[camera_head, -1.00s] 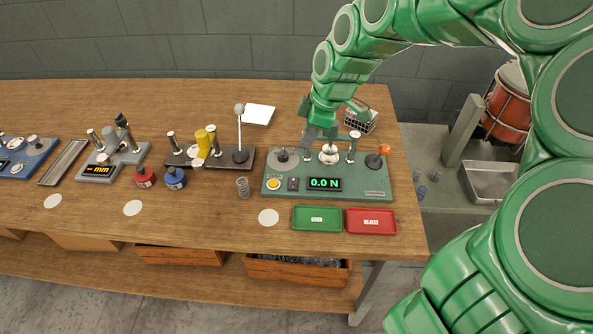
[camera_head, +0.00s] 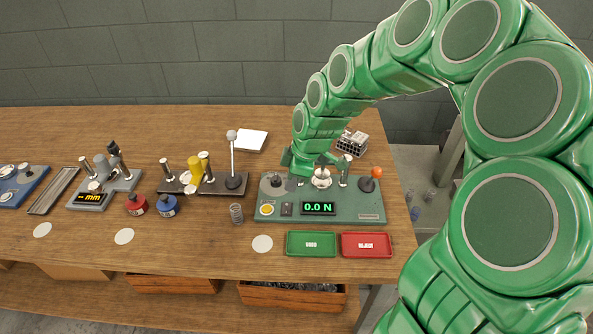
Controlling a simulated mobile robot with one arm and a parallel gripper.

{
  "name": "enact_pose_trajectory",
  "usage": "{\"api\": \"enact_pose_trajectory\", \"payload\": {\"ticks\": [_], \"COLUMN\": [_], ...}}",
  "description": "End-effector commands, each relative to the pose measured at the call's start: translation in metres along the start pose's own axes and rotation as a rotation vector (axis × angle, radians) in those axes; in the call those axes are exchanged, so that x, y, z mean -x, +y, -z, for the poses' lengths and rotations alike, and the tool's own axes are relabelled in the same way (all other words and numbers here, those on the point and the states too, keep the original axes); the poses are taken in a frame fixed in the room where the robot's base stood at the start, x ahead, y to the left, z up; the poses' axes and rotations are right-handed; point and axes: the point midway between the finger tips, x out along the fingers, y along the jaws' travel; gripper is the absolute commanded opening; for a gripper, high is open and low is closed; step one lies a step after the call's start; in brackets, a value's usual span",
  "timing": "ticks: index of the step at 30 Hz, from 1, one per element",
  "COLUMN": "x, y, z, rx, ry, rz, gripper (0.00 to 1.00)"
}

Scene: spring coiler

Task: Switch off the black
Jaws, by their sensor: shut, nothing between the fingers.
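A green-grey tester (camera_head: 345,207) stands near the right end of the wooden bench. Its display (camera_head: 318,208) reads 0.0 N. A small black switch (camera_head: 287,209) sits on its front left, between a yellow button (camera_head: 267,210) and the display. I cannot tell which way the switch is set. My gripper (camera_head: 295,181) points down over the tester's back left, above and behind the switch. It is shut and empty. Its fingertips are small and partly merge with the posts behind.
The tester has upright posts, a round platform (camera_head: 321,181) and an orange-knobbed lever (camera_head: 371,180) close to my gripper. A spring (camera_head: 236,213) stands to its left. Green (camera_head: 311,244) and red (camera_head: 365,244) trays lie in front. A tall white-knobbed lever (camera_head: 232,155) rises further left.

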Motion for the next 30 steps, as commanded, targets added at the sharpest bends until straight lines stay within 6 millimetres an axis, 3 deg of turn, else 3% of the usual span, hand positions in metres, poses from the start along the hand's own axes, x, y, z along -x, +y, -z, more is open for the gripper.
{"api": "enact_pose_trajectory", "payload": {"ticks": [6,13,30], "x": [-0.032,-0.055,-0.064], "y": [0.0,0.001,0.003], "z": [-0.002,-0.009,-0.011], "rx": [-0.001,-0.002,-0.001], "ry": [0.0,0.0,0.001], "rz": [0.002,0.005,0.001], "gripper": [0.0,0.0,0.0]}}
